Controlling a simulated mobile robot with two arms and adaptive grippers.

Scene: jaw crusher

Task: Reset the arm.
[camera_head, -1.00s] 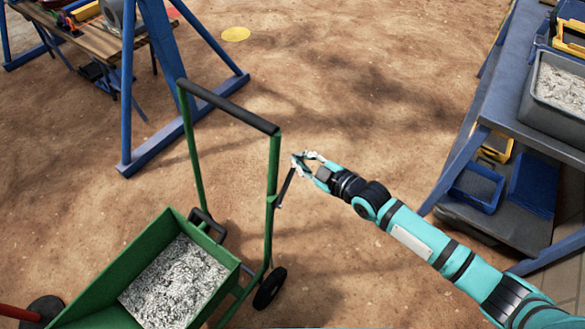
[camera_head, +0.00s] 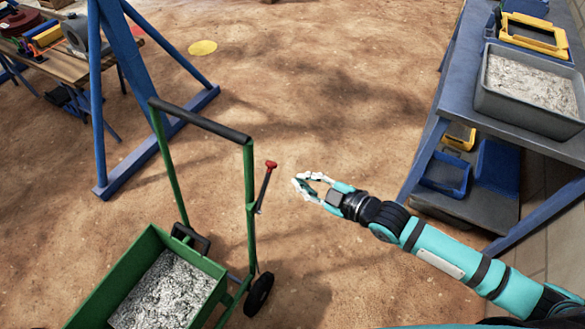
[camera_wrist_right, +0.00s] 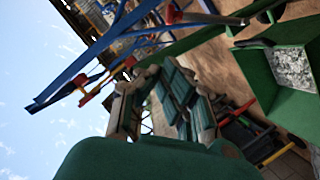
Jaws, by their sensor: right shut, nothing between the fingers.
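My right arm comes in from the lower right in the head view. Its teal and white right gripper (camera_head: 308,186) is shut and empty, with its fingertips close together. It hangs in the air just right of a short lever with a red knob (camera_head: 270,166) on the green cart (camera_head: 249,190), with a gap between them. In the right wrist view the gripper's fingers (camera_wrist_right: 168,108) fill the middle, and the cart's tray of grey gravel (camera_wrist_right: 292,68) shows at the right. My left gripper is not in view.
A blue bench (camera_head: 432,130) with a grey bin of gravel (camera_head: 484,95) stands at the right, blue and yellow trays beneath it. A blue frame (camera_head: 150,150) and a wooden table (camera_head: 75,68) stand at the upper left. Dirt ground between is open.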

